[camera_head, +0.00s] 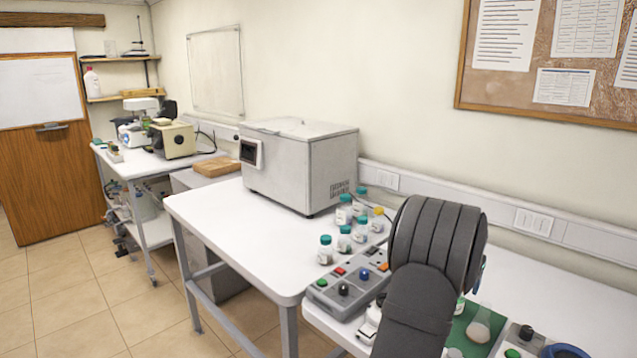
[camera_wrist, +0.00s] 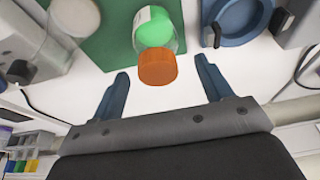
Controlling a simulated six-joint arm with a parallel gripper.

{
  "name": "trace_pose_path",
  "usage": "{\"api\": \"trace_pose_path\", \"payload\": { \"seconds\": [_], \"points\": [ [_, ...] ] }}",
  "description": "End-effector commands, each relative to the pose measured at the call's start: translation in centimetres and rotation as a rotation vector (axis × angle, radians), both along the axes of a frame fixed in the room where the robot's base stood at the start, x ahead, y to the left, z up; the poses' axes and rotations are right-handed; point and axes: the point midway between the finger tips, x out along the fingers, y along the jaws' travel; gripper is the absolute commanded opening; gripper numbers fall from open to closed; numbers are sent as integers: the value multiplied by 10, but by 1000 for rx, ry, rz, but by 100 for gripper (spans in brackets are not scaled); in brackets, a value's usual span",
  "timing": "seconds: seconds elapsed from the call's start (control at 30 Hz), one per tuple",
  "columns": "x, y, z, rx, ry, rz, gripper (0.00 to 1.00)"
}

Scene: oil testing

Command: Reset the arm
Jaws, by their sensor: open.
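My gripper (camera_wrist: 163,90) is open in the wrist view, with its two blue fingers apart. A bottle with an orange cap (camera_wrist: 157,70) and a green body (camera_wrist: 153,27) shows ahead of and between the fingers. The fingers do not appear to touch it. In the head view my dark arm stands at the lower right and hides part of the bench. My gripper's fingers cannot be made out there.
A grey box machine (camera_head: 300,165) stands behind. A green mat (camera_head: 468,330) and a blue round dish (camera_wrist: 236,18) are near the gripper. The left bench front (camera_head: 235,225) is clear.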

Motion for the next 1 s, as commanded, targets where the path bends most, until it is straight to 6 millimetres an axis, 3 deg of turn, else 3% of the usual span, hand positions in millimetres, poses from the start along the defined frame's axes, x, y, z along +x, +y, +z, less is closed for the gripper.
{"api": "trace_pose_path", "payload": {
  "seconds": [0.33, 0.57, 1.0],
  "points": [
    [0, 0, -8, 1, 3, 0, 72],
    [-1, 1, -44, 2, 5, 0, 72],
    [-20, 20, 46, -1, -3, 0, 72]
  ]
}}
